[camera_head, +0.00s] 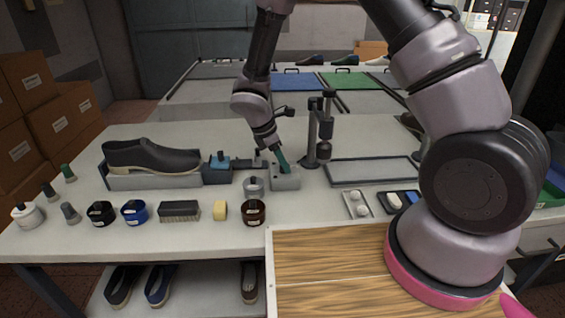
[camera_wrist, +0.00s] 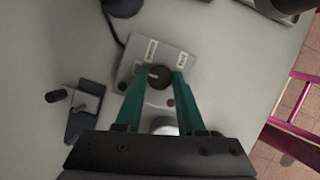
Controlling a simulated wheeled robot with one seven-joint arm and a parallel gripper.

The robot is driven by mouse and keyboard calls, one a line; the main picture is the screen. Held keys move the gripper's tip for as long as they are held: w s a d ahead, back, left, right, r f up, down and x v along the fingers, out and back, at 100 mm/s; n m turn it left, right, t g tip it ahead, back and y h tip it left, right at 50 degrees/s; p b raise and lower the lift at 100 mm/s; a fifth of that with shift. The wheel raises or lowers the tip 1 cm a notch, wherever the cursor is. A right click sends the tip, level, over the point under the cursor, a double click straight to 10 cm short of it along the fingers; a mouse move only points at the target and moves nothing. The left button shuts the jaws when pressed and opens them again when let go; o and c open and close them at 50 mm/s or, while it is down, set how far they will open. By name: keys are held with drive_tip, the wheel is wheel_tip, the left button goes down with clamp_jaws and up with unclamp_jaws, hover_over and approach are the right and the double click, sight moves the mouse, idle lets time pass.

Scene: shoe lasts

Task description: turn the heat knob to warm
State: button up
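The heat knob (camera_wrist: 160,77) is round and black with a pale pointer mark on its left side. It sits on a small grey control box (camera_wrist: 133,66) with two white labels along its far edge, too small to read surely. In the head view the box (camera_head: 287,183) stands mid-table, and my gripper hides the knob. My gripper (camera_wrist: 163,74) has green fingers, one on each side of the knob and parted wider than it. I cannot tell whether they touch it. In the head view my gripper (camera_head: 282,162) points down at the box.
A metal cup (camera_head: 254,186) stands just left of the box. A dark post stand (camera_head: 319,135) rises close behind it to the right. A blue-topped device (camera_head: 220,163) and a dark shoe (camera_head: 150,155) lie left. Several jars and a brush (camera_head: 179,210) line the front.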

clamp_jaws()
drive_tip(key=shift+m, duration=0.3)
drive_tip(key=m+g, duration=0.2)
drive_tip(key=m, duration=0.2)
drive_tip(key=shift+w, duration=0.2)
drive_tip(key=m+g, duration=0.1)
drive_tip(key=m, duration=0.2)
drive_tip(key=m+g+y, duration=0.1)
drive_tip(key=m, duration=0.3)
drive_tip(key=shift+w, duration=0.15)
drive_tip(key=o, duration=1)
unclamp_jaws()
